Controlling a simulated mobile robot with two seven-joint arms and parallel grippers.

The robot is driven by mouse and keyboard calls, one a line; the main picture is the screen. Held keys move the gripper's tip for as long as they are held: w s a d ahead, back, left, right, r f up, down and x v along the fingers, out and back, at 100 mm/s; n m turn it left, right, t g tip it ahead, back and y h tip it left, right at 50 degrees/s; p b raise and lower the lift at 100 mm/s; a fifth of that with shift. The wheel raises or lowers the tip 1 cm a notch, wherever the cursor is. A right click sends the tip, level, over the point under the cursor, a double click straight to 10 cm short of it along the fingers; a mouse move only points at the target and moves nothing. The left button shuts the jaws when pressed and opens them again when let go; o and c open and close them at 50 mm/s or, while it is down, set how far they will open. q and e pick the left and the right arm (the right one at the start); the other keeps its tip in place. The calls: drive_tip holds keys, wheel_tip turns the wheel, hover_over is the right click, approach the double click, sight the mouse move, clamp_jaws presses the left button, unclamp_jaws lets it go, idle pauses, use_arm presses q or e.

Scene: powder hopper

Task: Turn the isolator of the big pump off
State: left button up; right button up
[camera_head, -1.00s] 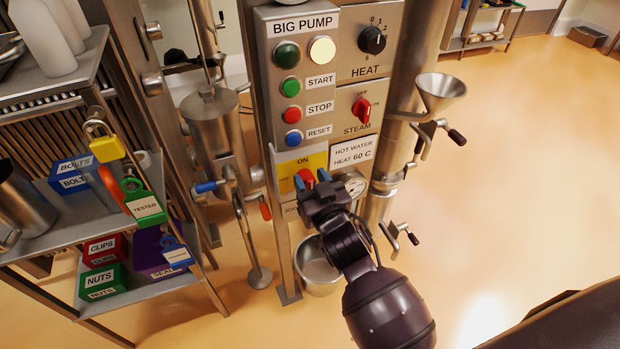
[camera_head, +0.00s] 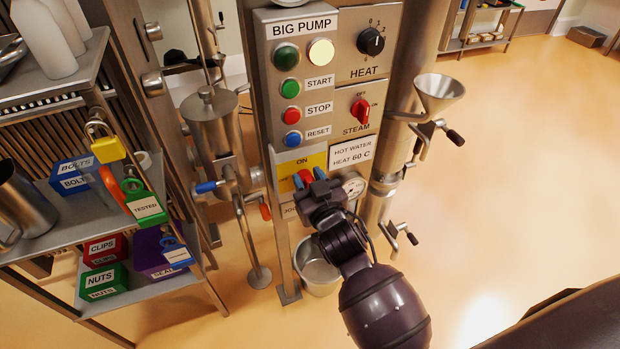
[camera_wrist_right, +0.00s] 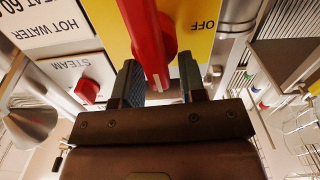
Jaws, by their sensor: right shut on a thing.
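The isolator of the big pump is a red handle (camera_head: 305,176) on a yellow plate (camera_head: 314,160) low on the grey panel. The plate shows ON at its top. In the right wrist view, where the picture is turned over, the red handle (camera_wrist_right: 148,40) stands between the two fingers and OFF is on the yellow plate (camera_wrist_right: 200,45) at the right. My right gripper (camera_head: 309,178) is shut on the handle, with a blue-tipped finger on each side; it also shows in the right wrist view (camera_wrist_right: 160,85). The gripper hides the plate's lower part. My left gripper is not in view.
Above are the pump buttons (camera_head: 291,115), a lit lamp (camera_head: 321,51), the HEAT knob (camera_head: 371,41) and red STEAM switch (camera_head: 361,111). A gauge (camera_head: 353,187) is close right of the gripper. Shelves with padlocks, including a yellow one (camera_head: 107,148), stand left. Open floor lies right.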

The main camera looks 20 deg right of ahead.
drive_tip(key=shift+a+r+n+p, duration=0.15)
drive_tip(key=shift+n+p, duration=0.2)
drive_tip(key=shift+n, duration=0.35)
drive_tip(key=shift+a+n+p, duration=0.25)
drive_tip(key=shift+n+p, duration=0.3)
drive_tip(key=shift+n, duration=0.65)
drive_tip(key=n, duration=0.3)
drive_tip(key=a+f+n, duration=0.1)
drive_tip(key=n, duration=0.3)
drive_tip(key=f+n, duration=0.1)
drive_tip(key=n, duration=0.3)
drive_tip(key=shift+a+f, duration=0.25)
drive_tip(key=shift+f+n, duration=0.15)
drive_tip(key=shift+n, duration=1.05)
